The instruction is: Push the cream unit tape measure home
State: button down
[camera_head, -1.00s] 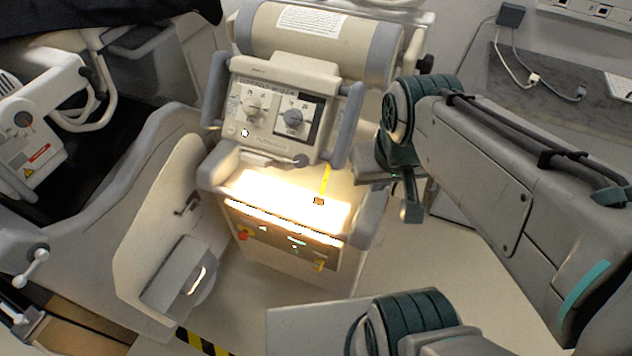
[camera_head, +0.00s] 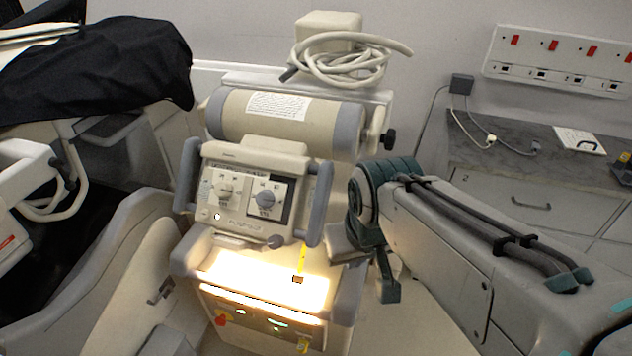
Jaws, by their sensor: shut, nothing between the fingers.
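The cream unit (camera_head: 222,268) stands in the middle, with a control panel of knobs and a brightly lit ledge below it. Its tape measure (camera_head: 302,262) is a thin yellow strip hanging out below the right side of the control panel. A small dark end piece (camera_head: 298,279) sits at its lower end, over the lit ledge. My gripper (camera_head: 388,292) is shut and empty, pointing down at the right of the unit. In the picture it is apart from the tape, with the unit's grey right edge between them. Its fingertips are small and partly unclear.
A grey side handle (camera_head: 320,204) flanks the control panel near the tape. A red knob (camera_head: 221,320) and a yellow tag (camera_head: 303,344) are on the lower front. A coiled cable (camera_head: 345,65) lies on top behind. A counter (camera_head: 520,170) is at the right.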

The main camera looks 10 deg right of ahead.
aim_at(298, 278)
jog(key=u, duration=2.15)
jog(key=k, duration=0.85)
jog(key=z, duration=0.85)
jog(key=i, duration=0.5)
jog(key=u, duration=0.05)
